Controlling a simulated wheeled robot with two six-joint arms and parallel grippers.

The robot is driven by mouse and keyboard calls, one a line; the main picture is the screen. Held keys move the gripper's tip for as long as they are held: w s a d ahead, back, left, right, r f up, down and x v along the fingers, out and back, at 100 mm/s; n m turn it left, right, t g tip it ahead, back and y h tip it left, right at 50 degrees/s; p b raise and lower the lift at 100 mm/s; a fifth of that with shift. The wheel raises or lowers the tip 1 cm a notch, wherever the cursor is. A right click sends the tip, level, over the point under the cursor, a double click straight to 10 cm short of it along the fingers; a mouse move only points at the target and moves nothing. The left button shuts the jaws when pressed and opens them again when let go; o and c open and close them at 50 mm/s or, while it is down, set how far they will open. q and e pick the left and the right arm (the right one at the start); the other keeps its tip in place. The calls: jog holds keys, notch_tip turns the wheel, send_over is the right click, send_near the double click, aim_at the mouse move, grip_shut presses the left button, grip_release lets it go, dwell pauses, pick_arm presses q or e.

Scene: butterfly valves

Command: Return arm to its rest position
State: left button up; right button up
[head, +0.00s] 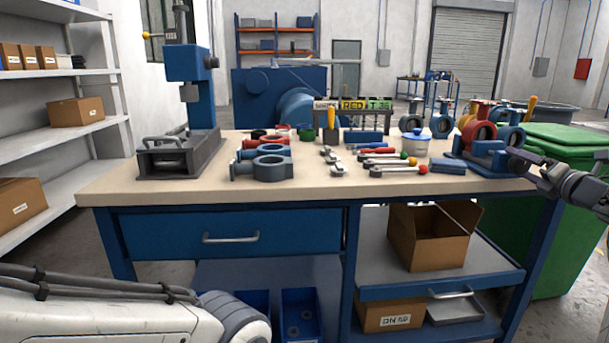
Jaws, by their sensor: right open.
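My right gripper (532,170) comes in from the right edge, with its dark fingers open at the right end of the workbench (200,188). It overlaps the right side of a blue stand (487,163) in the picture; I cannot tell whether they touch. Valve bodies with red (478,133) and blue (507,134) rings are at that stand. A white arm link of mine fills the lower left corner; the left gripper is not in view.
A press (190,90) stands on the bench's left. Blue-grey valve bodies (262,168), several small levers with coloured knobs (397,169) and a white pot (415,146) lie mid-bench. A green bin (560,145) is at right; an open carton (430,240) sits below. The front bench strip is clear.

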jog(key=m+p, duration=0.4)
jog(key=p, duration=0.1)
jog(key=m+p, duration=0.4)
jog(key=p, duration=0.1)
jog(key=shift+r+m+p, duration=0.2)
jog(key=shift+m+p, duration=0.2)
jog(key=m+p, duration=0.8)
jog(key=p, duration=0.2)
jog(key=shift+f+m+p, duration=0.1)
jog(key=shift+m+p, duration=0.2)
jog(key=shift+m, duration=0.1)
jog(key=shift+f+m+p, duration=0.15)
jog(key=shift+m+p, duration=0.4)
jog(key=shift+m, duration=0.15)
jog(key=shift+f+m, duration=0.1)
jog(key=shift+m, duration=0.3)
